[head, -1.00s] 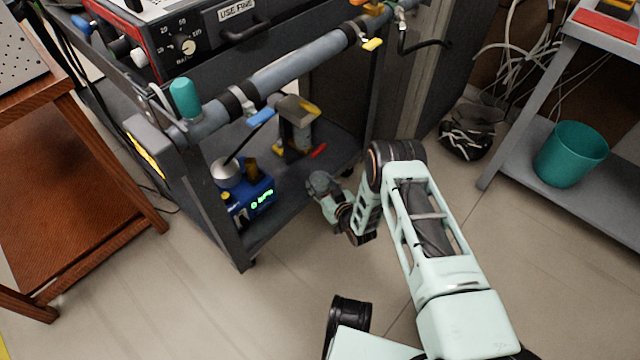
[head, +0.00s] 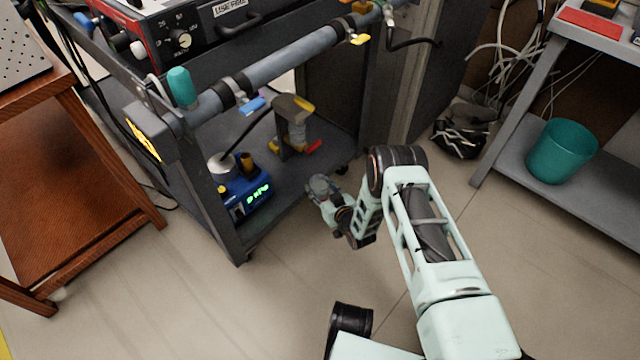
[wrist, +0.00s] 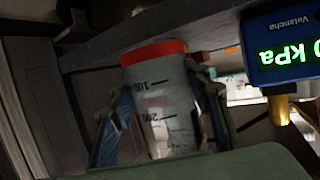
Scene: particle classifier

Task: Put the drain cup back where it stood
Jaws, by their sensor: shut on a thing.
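My gripper (wrist: 162,92) is shut on the drain cup (wrist: 155,88), a pale, see-through cup with black 100 and 200 marks and a red band at its far end. Blue-padded fingers lie on both sides of it in the wrist view. In the head view my gripper (head: 322,190) is low, just right of the grey cart's lower shelf (head: 240,232); the cup cannot be made out there. A blue pump unit (head: 248,197) with a green display stands on that shelf; its kPa display (wrist: 285,52) fills the wrist view's upper right.
The cart's front post (head: 215,215) and thick grey pipe (head: 285,65) stand near my gripper. A grey-yellow device (head: 292,125) is farther back on the shelf. A wooden table (head: 80,165) is left, a teal bin (head: 562,150) on a right shelf. The floor in front is clear.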

